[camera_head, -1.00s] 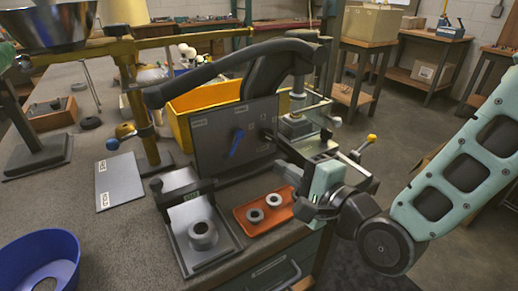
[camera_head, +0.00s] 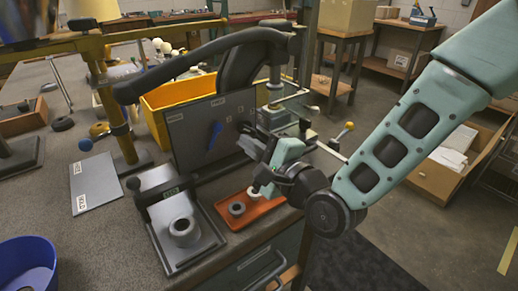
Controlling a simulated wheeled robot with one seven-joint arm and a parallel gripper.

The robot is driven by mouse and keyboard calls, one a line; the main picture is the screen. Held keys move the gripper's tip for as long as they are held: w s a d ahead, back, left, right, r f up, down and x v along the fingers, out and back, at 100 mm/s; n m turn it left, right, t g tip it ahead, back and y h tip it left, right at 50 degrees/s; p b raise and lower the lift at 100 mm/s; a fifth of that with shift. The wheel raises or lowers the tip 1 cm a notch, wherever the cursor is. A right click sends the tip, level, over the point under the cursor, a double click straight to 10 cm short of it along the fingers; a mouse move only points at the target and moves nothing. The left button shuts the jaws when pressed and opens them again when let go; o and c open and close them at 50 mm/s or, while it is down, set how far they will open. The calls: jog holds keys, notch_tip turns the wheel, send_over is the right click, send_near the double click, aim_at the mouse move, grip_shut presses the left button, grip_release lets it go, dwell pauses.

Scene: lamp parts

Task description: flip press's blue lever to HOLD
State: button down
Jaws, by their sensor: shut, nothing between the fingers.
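The press (camera_head: 250,62) has a long black handle and a dark upright panel (camera_head: 190,150) on its front side. The blue lever (camera_head: 214,136) is on that panel and slants down and slightly left from its pivot. Small pale labels sit near the panel's top edge and left corner, too small to read. My gripper (camera_head: 246,142) is just right of the panel's right edge, its dark fingers pointing left toward the lever. It is shut and empty, with a visible gap between it and the lever.
An orange tray (camera_head: 262,214) with grey and white rings lies below my gripper. A grey fixture (camera_head: 205,243) stands left of it. A yellow bin (camera_head: 160,132) is behind the panel. A grey plate with labels (camera_head: 95,182) lies left. A yellow-knobbed lever (camera_head: 342,134) sticks out right.

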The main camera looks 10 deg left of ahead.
aim_at(213, 140)
jog(key=x, duration=0.5)
jog(key=shift+s+a+r+n, duration=0.25)
jog(key=shift+r+n, duration=0.1)
jog(key=shift+n, duration=0.35)
dwell(0.3)
jog(key=n, duration=0.1)
jog(key=s+a+r+n+b, duration=0.1)
jog(key=n, duration=0.1)
jog(key=s+n+b, duration=0.1)
jog(key=shift+a+r+n, duration=0.25)
jog(key=shift+a+n, duration=0.1)
jog(key=shift+n, duration=0.05)
jog(key=n+b, duration=0.1)
jog(key=s+a+n, duration=0.1)
jog(key=s+n+b, duration=0.1)
jog(key=n, duration=0.1)
jog(key=shift+a+r+h+b, duration=0.2)
jog(key=shift+a+h+b, duration=0.1)
jog(key=shift+a, duration=0.05)
jog(key=shift+s+a, duration=0.1)
jog(key=shift+s+a, duration=0.1)
